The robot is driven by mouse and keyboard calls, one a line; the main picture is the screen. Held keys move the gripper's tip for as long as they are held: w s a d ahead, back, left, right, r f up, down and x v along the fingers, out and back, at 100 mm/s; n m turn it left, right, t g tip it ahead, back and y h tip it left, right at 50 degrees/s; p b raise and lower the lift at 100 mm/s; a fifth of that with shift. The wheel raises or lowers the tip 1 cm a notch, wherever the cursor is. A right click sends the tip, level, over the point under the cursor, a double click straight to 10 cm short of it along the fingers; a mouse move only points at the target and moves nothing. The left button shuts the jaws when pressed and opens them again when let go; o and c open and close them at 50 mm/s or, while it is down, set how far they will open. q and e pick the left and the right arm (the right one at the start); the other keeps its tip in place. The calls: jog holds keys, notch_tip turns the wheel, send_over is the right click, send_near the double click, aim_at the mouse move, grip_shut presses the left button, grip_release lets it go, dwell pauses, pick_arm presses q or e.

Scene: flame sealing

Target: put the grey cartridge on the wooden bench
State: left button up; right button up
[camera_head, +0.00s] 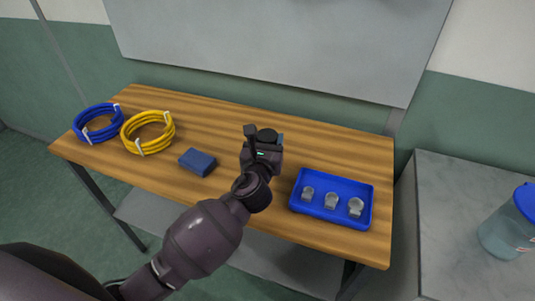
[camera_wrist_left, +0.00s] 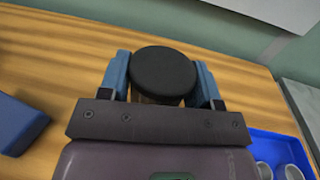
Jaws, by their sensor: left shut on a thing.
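The wooden bench (camera_head: 225,118) stands in front of me against the wall. My left gripper (camera_head: 265,136) is over its middle, shut on a round thing with a flat dark top, which I take to be the grey cartridge (camera_head: 267,134). In the left wrist view the cartridge (camera_wrist_left: 163,72) is upright between the two blue-padded fingers. Its lower body is mostly hidden by the gripper, so I cannot tell whether its base touches the bench. My right gripper is not in view.
A blue block (camera_head: 197,162) lies left of the gripper. A blue tray (camera_head: 333,219) with three grey fittings is at the right. Blue (camera_head: 92,134) and yellow (camera_head: 150,147) hose coils lie at the left. A grey side table (camera_head: 455,195) holds a blue-lidded container (camera_head: 507,232).

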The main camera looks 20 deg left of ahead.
pick_arm(q)
notch_tip(320, 180, down, 5)
jog(key=shift+r+b, duration=0.2)
jog(key=shift+b, duration=0.65)
jog(key=shift+r, duration=0.15)
jog(key=o, duration=0.9)
jog(key=shift+o, duration=0.2)
jog(key=shift+r, duration=0.1)
jog(key=s, duration=0.3)
jog(key=s+d, duration=0.1)
jog(key=s, duration=0.6)
jog(key=shift+s+d, duration=0.15)
jog(key=shift+s, duration=0.25)
jog(key=shift+s+d, duration=0.1)
jog(key=shift+s, duration=0.5)
